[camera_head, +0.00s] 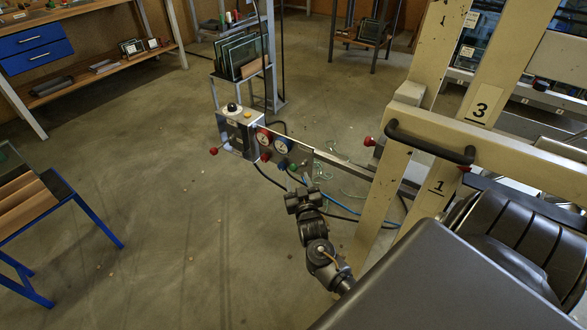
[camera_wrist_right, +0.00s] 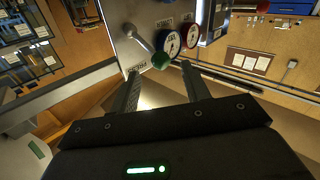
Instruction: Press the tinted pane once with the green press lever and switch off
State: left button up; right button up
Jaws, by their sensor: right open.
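The green press lever (camera_head: 293,167) is a small green knob at the lower right of the control panel. In the right wrist view its green ball (camera_wrist_right: 160,61) sits on a pale metal rod, close to the space between my fingertips. My right gripper (camera_head: 299,186) is open just below the panel; its two fingers also show in the wrist view (camera_wrist_right: 159,72). I cannot tell whether the ball is between the fingers or just beyond them. The control box (camera_head: 237,135) carries a black knob on top and a red-knobbed lever at its left. I cannot identify the tinted pane. My left gripper is not in view.
Red and blue gauges (camera_head: 281,145) sit beside the lever. A beige frame (camera_head: 395,170) with a black handle (camera_head: 430,143) stands right of my right arm. Glass panes (camera_head: 240,55) stand in a rack behind. Cables hang below the panel.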

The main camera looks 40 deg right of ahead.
aim_at(293, 169)
jog(key=x, duration=0.6)
jog(key=shift+w+d+b, duration=0.1)
jog(key=shift+w+b, duration=0.15)
jog(key=shift+b, duration=0.05)
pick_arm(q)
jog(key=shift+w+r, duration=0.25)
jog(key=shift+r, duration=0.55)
pick_arm(e)
jog(key=c, duration=0.9)
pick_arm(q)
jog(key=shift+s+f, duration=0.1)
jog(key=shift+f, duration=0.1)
pick_arm(e)
grip_shut()
